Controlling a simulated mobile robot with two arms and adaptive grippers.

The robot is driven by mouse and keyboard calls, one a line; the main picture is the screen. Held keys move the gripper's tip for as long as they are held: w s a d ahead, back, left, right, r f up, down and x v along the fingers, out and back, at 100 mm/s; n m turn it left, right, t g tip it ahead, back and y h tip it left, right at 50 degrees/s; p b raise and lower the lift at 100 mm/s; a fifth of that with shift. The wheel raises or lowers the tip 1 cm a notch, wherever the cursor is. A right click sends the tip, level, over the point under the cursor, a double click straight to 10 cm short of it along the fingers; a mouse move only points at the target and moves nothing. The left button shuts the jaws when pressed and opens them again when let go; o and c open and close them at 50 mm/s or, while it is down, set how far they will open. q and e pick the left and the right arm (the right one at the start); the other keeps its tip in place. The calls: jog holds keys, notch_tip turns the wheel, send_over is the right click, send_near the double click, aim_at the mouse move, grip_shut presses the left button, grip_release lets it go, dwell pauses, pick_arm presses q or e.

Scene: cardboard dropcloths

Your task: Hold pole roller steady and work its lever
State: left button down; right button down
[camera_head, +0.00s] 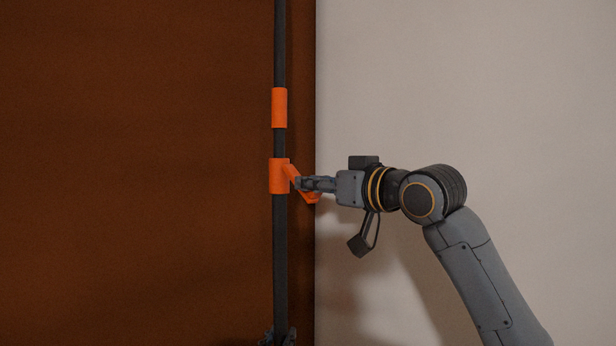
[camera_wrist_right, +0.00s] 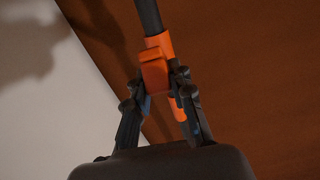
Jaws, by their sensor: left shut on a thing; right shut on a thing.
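The pole roller (camera_head: 280,235) is a dark upright pole with two orange collars, running from the top edge to the bottom of the head view. An orange lever (camera_head: 292,171) slants down and right from the lower collar (camera_head: 278,176). My right gripper (camera_head: 303,184) comes in from the right and is shut on the lever. The right wrist view shows the orange lever (camera_wrist_right: 154,72) between the fingers of my right gripper (camera_wrist_right: 160,92), with the pole (camera_wrist_right: 150,16) behind. My left gripper (camera_head: 280,338) shows only partly at the bottom edge, around the pole, shut on it.
A brown panel (camera_head: 130,170) fills the left half behind the pole. A pale wall (camera_head: 480,80) fills the right. The upper orange collar (camera_head: 279,108) sits above the lever. The space left of the pole looks clear.

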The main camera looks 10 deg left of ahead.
aim_at(316, 200)
jog(key=shift+a+f, duration=0.1)
jog(key=shift+f, duration=0.3)
jog(key=shift+w+a+f, duration=0.25)
jog(key=shift+a+f, duration=0.1)
jog(key=shift+f, duration=0.4)
jog(key=shift+a+f, duration=0.1)
jog(key=shift+f, duration=0.05)
jog(key=shift+w+a+f, duration=0.1)
jog(key=shift+w, duration=0.05)
jog(key=shift+a+f, duration=0.1)
jog(key=shift+w+a+f, duration=0.1)
jog(key=shift+w, duration=0.05)
jog(key=shift+w+a+f, duration=0.35)
jog(key=shift+a+f, duration=0.05)
jog(key=shift+a, duration=0.1)
jog(key=shift+c, duration=1.4)
grip_release()
jog(key=shift+r, duration=0.1)
